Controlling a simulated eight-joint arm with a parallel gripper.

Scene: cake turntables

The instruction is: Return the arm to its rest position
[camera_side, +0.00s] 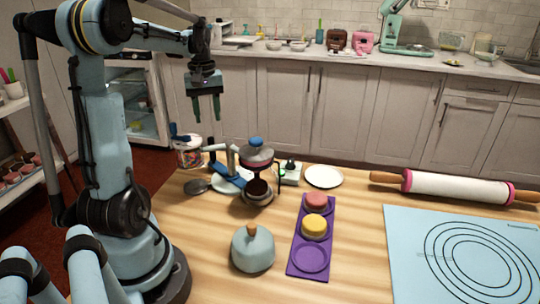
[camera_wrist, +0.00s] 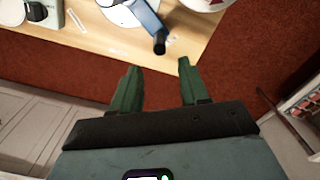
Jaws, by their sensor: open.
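My gripper (camera_side: 207,107) hangs from the arm, pointing down, above and behind the far left edge of the wooden table (camera_side: 345,270). Its two green fingers are apart with nothing between them. In the wrist view my gripper (camera_wrist: 157,88) is also open and empty, with red floor beyond the fingers and the table's edge (camera_wrist: 100,45) past their tips.
A blue-handled tool (camera_side: 222,172) on a white plate, a metal stand with a pink-and-grey top (camera_side: 257,157), a grey lidded pot (camera_side: 252,250), a purple tray (camera_side: 298,262) with two small cakes, a rolling pin (camera_side: 455,187) and a blue mat (camera_side: 410,285) occupy the table.

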